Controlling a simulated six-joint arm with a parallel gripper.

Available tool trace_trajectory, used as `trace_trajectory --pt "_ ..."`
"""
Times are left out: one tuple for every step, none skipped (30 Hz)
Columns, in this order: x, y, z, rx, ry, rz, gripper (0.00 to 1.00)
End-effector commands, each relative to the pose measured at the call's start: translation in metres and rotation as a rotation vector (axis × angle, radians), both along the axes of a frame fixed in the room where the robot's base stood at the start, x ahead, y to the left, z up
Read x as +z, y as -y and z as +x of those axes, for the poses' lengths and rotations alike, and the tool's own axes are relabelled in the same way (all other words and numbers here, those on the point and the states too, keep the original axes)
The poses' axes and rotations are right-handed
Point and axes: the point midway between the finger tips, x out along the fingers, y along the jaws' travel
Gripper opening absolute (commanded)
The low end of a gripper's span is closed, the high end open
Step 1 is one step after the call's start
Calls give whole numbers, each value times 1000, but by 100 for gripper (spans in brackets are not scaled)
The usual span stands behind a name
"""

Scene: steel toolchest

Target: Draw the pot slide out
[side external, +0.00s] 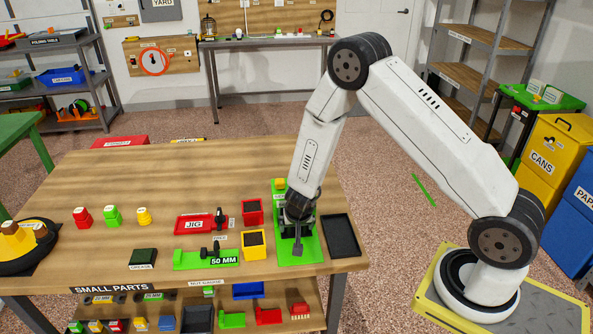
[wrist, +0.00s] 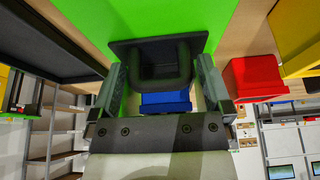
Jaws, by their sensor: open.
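A dark U-shaped handle on a dark plate, likely the pot slide (wrist: 150,47), shows in the wrist view against a green base. The same green base (side external: 312,256) stands at the right of the table in the side view, with a dark grey part (side external: 298,246) jutting toward the front edge. My gripper (side external: 299,212) points down over this fixture and hides much of it. In the wrist view my gripper (wrist: 160,78) is open, one finger on each side of the handle. I cannot tell whether the fingers touch it. A blue part (wrist: 165,102) shows beyond the handle.
A black tray (side external: 340,236) lies right of the green base. A yellow bin (side external: 253,245) and a red bin (side external: 252,212) stand close on its left. The red jig (side external: 195,224) and a green 50 mm gauge (side external: 200,260) lie further left. The table's front edge is near.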

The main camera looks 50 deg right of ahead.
Motion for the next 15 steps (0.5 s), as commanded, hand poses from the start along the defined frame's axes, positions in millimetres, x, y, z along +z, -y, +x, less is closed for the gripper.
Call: trace_trajectory --pt "0 0 0 0 0 0 100" --pt "0 0 0 0 0 0 100" --pt "0 0 0 0 0 0 100" --pt "0 0 0 0 0 0 100" --pt "0 0 0 0 0 0 97" --pt "0 0 0 0 0 0 84" --pt "0 0 0 0 0 0 75" --pt "0 0 0 0 0 0 65" --pt "0 0 0 0 0 0 52" --pt "0 0 0 1 0 0 43" --pt "0 0 0 1 0 0 33" --pt "0 0 0 1 0 0 21" --pt "0 0 0 1 0 0 11" --pt "0 0 0 1 0 0 2" --pt "0 0 0 1 0 0 0"
